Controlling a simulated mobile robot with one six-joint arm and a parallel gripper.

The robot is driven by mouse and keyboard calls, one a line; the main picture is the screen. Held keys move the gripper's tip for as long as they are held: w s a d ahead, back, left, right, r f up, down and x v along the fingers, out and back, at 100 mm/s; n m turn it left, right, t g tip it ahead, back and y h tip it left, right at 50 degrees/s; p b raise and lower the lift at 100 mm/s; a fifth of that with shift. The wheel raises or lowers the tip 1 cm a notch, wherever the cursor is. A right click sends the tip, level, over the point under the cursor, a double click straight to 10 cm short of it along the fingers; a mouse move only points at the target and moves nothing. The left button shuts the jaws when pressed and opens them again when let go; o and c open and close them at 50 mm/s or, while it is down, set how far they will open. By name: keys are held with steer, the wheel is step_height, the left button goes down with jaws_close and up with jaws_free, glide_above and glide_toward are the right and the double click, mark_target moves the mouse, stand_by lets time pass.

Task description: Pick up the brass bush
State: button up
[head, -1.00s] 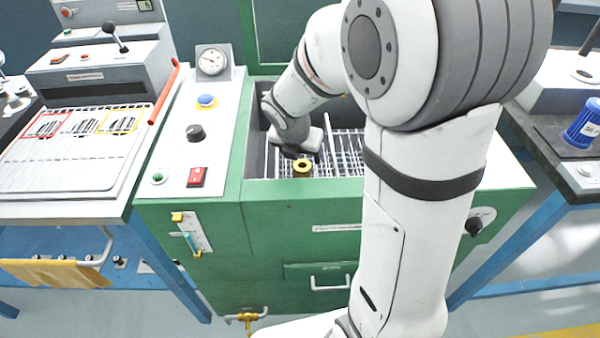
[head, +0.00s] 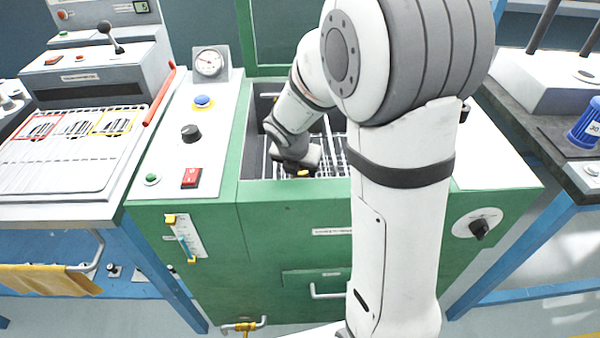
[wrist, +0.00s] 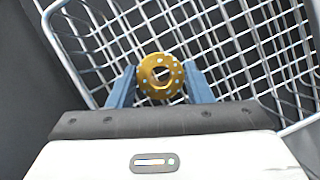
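The brass bush (wrist: 160,75) is a gold ring with a central hole and small pale dots on its face. In the wrist view it sits between the two blue fingers of my gripper (wrist: 160,82), which stand apart on either side of it. Any gap at its sides is very small, and I cannot tell whether a finger touches it. In the head view my gripper (head: 296,160) is low in the green machine's tank, and only a small part of the bush (head: 303,173) shows beneath it.
A wire basket (wrist: 235,50) lies under the bush, inside the dark walls of the tank. The tank's green front rim (head: 290,190) is close to my gripper. A white control panel (head: 185,150) with knobs and a gauge (head: 209,62) stands to the left.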

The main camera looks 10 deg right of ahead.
steer(key=c, duration=0.7)
steer(key=shift+c, duration=0.7)
steer(key=shift+r, duration=0.1)
